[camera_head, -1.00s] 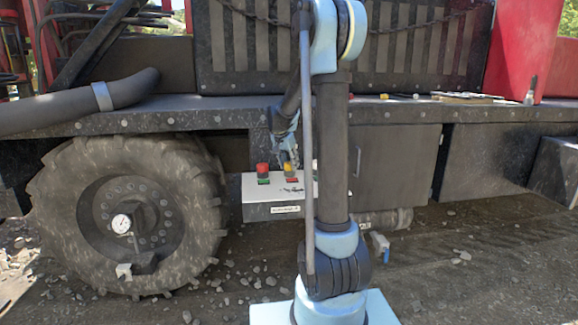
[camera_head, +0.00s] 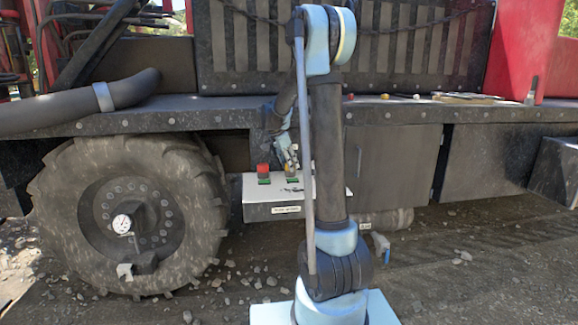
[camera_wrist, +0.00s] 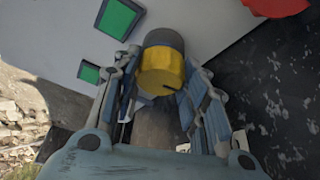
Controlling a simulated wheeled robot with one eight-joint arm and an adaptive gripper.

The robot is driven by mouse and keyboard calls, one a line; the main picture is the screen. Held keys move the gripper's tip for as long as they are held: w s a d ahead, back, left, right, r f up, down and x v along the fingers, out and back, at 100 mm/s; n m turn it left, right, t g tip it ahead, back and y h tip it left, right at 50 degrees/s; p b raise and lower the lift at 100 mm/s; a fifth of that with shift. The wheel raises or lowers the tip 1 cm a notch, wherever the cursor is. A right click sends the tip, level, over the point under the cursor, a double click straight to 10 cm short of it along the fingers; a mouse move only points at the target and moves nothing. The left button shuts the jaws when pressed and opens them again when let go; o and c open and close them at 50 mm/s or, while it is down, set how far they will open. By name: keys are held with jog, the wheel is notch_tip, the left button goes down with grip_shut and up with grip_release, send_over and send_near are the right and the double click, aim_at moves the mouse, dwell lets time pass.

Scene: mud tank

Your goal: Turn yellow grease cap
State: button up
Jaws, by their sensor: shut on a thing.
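The yellow grease cap (camera_wrist: 162,72), with a dark grey top, stands on a white box (camera_head: 262,193) and lies between the fingers of my gripper (camera_wrist: 160,76). The fingers press in on both sides of it, and they hide part of its side. In the head view my gripper (camera_head: 287,160) reaches down to the box top and mostly covers the cap. A green patch (camera_head: 293,180) shows on the box just below the cap. The wrist view shows two green patches, a larger one (camera_wrist: 118,17) and a smaller one (camera_wrist: 89,73).
A red cap (camera_head: 263,168) with a green patch below it stands left of my gripper, close by. A vehicle ledge (camera_head: 215,117) overhangs the box behind. A large tyre (camera_head: 60,210) is at left. Small items lie on the ledge at right. Gravel ground is open in front.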

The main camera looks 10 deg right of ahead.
jog(key=shift+w+a, duration=0.1)
jog(key=o, duration=1.1)
jog(key=shift+c, duration=0.2)
jog(key=v, duration=1.1)
jog(key=shift+r, duration=0.4)
jog(key=shift+a, duration=0.1)
